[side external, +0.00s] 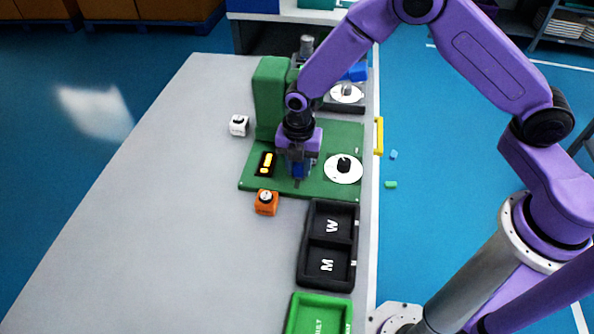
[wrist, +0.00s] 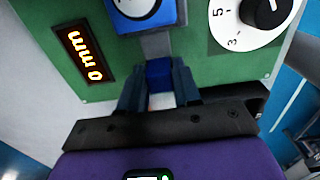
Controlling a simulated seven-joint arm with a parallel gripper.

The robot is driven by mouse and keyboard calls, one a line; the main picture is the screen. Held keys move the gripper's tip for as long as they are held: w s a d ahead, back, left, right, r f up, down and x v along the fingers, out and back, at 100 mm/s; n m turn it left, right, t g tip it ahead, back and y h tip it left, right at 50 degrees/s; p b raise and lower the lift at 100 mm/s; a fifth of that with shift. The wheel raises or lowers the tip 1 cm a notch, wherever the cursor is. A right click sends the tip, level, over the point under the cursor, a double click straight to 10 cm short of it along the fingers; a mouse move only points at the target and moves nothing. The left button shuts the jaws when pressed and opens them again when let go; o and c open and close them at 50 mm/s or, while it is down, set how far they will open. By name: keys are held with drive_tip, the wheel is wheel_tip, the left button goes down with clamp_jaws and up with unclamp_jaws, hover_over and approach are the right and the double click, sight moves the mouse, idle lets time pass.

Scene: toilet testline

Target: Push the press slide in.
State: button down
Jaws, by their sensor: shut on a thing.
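The green press station (side external: 270,90) stands on the grey table, with a tall green block at its back left. My gripper (side external: 298,176) points down at its base plate, between a small lit display and a white dial. In the wrist view my gripper (wrist: 158,85) is shut on a blue block (wrist: 158,72), which looks like the handle of the press slide. A grey bar (wrist: 156,44) runs from this block toward a round blue part (wrist: 142,10) at the top edge.
The white dial (side external: 343,168) with a black knob lies right of my gripper. A small orange box (side external: 266,203) and black trays marked W and M (side external: 328,246) are in front. A white box (side external: 239,125) stands left. The table's left side is clear.

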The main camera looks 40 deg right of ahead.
drive_tip(key=shift+w+d, duration=0.35)
drive_tip(key=shift+w, duration=0.05)
drive_tip(key=c, duration=0.9)
unclamp_jaws()
wheel_tip(320, 180, up, 18)
drive_tip(key=shift+f, duration=0.25)
